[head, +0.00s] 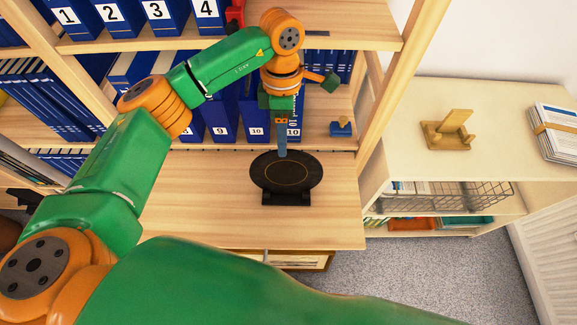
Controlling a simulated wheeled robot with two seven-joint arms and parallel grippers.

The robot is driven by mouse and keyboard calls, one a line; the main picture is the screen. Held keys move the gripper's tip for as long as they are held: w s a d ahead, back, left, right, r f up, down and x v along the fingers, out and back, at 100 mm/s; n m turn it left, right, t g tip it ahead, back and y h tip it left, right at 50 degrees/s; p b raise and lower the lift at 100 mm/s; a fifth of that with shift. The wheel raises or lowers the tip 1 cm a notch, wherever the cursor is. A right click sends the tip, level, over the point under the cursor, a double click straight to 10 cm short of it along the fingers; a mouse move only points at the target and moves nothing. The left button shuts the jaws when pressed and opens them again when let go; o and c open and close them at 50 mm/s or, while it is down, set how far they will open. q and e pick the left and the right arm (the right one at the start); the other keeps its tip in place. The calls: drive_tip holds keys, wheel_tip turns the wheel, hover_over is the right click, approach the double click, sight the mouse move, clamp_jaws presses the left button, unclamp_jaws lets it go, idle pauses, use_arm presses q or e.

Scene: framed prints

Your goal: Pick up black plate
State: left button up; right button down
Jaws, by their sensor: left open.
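The black plate (284,178) is round with a thin gold ring. It rests tilted on a small dark stand (286,199) on the wooden shelf top. My left gripper (282,152) is open and points down at the plate's back edge, near its top rim. I cannot tell whether the fingers touch the rim or straddle it. My right gripper is not in view; a green link of an arm of mine crosses the bottom of the picture.
Numbered blue binders (225,125) fill the shelves behind the plate. A small blue object (341,129) sits on the shelf to the right. A wooden holder (448,130) and a bundle of papers (553,132) lie on the right-hand cabinet. The wooden surface (200,205) left of the plate is clear.

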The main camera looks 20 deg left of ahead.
sight(286, 159)
use_arm(q)
drive_tip(key=f+p, duration=0.1)
drive_tip(key=s+d+f+p, duration=0.1)
drive_tip(key=f+p, duration=0.1)
drive_tip(key=shift+s+d+f, duration=0.15)
drive_tip(key=shift+s+f, duration=0.05)
drive_tip(key=shift+f, duration=0.1)
wheel_tip(286, 159, down, 3)
drive_tip(key=c, duration=0.6)
clamp_jaws()
drive_tip(key=shift+r, duration=0.1)
idle(0.4)
